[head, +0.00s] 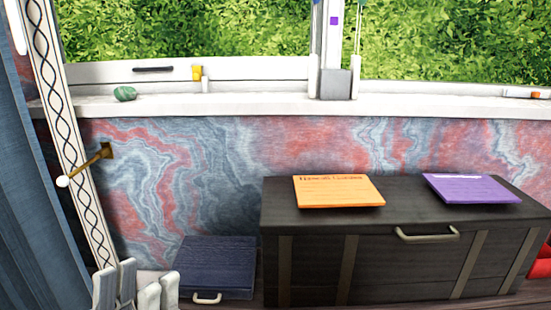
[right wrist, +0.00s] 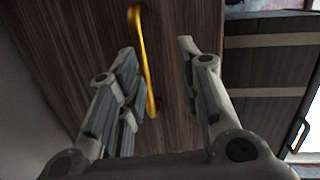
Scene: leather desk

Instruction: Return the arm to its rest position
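My left gripper (head: 137,284) shows at the bottom left of the head view as pale grey finger parts, cut off by the lower edge. How far its fingers stand apart is not clear, and I see nothing held in it. My right gripper (right wrist: 158,50) fills much of the right wrist view. Its two fingers are spread apart with nothing gripped. A gold handle (right wrist: 143,60) on a dark wood panel (right wrist: 80,40) shows beyond the gap, close to the left finger in the picture. The right arm is not in the head view.
A dark chest (head: 365,255) carries an orange booklet (head: 338,190) and a purple booklet (head: 470,188). A dark blue case (head: 215,265) lies left of it, near my left gripper. A white windowsill (head: 230,105) holds a green stone (head: 125,94) and a small yellow cup (head: 197,73).

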